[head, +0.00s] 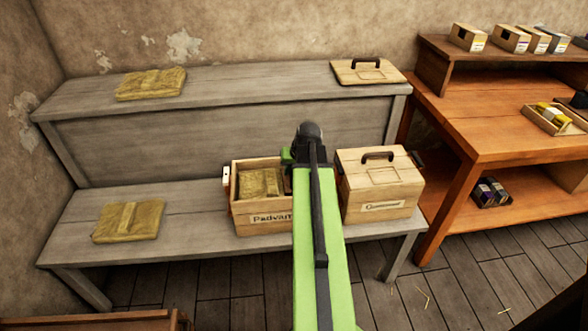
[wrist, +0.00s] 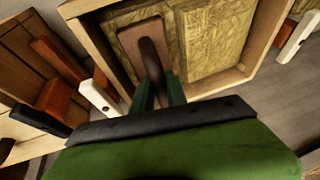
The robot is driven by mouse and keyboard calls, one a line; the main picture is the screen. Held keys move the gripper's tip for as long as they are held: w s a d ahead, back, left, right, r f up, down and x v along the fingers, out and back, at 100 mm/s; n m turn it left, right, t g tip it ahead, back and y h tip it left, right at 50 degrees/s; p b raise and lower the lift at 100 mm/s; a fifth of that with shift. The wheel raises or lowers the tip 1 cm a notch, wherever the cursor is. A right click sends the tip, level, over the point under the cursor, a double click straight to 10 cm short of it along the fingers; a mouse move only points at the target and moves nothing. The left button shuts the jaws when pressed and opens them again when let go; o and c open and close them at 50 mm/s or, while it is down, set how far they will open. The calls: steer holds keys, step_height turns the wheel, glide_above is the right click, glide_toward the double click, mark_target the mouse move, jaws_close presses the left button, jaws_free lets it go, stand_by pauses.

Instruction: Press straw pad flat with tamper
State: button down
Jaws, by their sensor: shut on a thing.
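An open wooden crate (head: 262,223) with a printed label, partly covered by my arm, stands on the lower shelf. A straw pad (head: 258,184) lies inside it; the pad also shows in the wrist view (wrist: 217,45). My gripper (wrist: 160,92) is shut on the dark handle of the tamper (wrist: 128,42), a flat brown block. The tamper is over the pad, near one crate wall; I cannot tell whether it presses on the straw.
A lidded box (head: 381,190) with a dark handle stands right of the crate. A loose lid (head: 368,72) and another straw pad (head: 150,84) lie on the upper shelf. One more pad (head: 129,221) lies on the lower shelf at left. White levers (wrist: 98,98) are on the crate's sides.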

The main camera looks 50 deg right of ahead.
stand_by(0.4)
step_height(320, 180, up, 10)
steer(key=p, duration=1)
steer(key=shift+f, duration=0.15)
